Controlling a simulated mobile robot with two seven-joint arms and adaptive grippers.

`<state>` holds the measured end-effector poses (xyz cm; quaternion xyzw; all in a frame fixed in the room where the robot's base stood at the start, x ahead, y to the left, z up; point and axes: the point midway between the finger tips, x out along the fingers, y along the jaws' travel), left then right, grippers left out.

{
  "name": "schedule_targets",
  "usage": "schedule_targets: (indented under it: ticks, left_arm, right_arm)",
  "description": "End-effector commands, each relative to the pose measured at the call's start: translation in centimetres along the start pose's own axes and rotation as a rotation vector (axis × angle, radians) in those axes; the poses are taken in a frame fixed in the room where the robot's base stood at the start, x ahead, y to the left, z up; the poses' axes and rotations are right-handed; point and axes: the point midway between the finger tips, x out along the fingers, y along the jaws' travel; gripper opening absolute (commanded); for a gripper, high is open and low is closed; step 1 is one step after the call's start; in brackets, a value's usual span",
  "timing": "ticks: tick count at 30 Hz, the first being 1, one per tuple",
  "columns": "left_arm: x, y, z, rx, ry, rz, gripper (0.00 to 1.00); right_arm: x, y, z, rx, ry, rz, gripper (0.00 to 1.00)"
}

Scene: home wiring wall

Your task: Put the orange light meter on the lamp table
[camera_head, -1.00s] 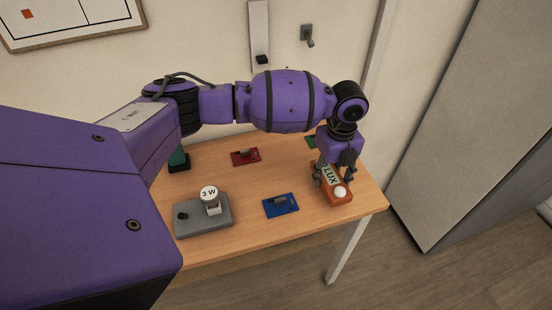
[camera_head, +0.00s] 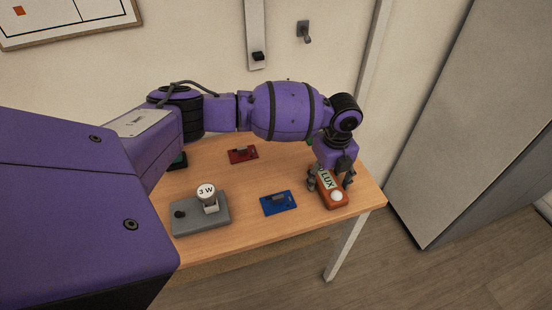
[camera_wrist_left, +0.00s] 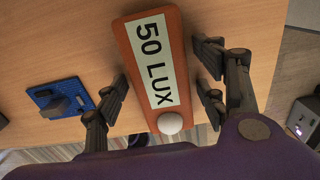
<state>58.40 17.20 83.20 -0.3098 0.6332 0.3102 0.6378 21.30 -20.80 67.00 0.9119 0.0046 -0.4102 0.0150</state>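The orange light meter (camera_head: 341,203) has a white dome and a pale label. It is over the right end of the wooden lamp table (camera_head: 250,226), near the front edge, apparently lying on it. In the left wrist view, the meter (camera_wrist_left: 178,42) reads "50 LUX". My left gripper (camera_head: 330,182) points down over it with fingers on both sides. In the wrist view, narrow gaps show between the gripper's fingers (camera_wrist_left: 165,92) and the meter's sides, so it looks open around it. My right gripper is not in view.
A grey box (camera_head: 188,226) with a "3 W" lamp (camera_head: 207,192) stands on the table's left part. A blue board (camera_head: 279,204) lies left of the meter, and a red board (camera_head: 242,154) farther back. A large grey panel (camera_head: 465,110) stands to the right.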

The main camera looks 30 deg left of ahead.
Motion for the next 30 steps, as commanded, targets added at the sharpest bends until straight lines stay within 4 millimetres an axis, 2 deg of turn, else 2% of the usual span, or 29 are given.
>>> schedule_targets:
  ticks: [8,11,14,24,30]
  left_arm:
    - [-0.2,-0.1,0.1,0.0,-0.002,-0.002,0.67]
    - [-0.8,-0.1,0.1,0.0,-0.003,-0.003,0.67]
    - [-2.2,-0.2,0.1,0.001,-0.004,-0.005,0.67]
    - [-9.5,-0.2,0.1,0.001,-0.004,-0.005,0.67]
    - [-11.9,-0.1,0.1,0.001,-0.002,-0.004,0.67]
  right_arm:
    - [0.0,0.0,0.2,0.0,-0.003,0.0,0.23]
    - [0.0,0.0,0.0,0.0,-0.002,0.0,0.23]
    - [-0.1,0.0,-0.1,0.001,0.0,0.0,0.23]
    - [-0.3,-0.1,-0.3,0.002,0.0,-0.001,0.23]
    - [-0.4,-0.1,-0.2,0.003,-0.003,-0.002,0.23]
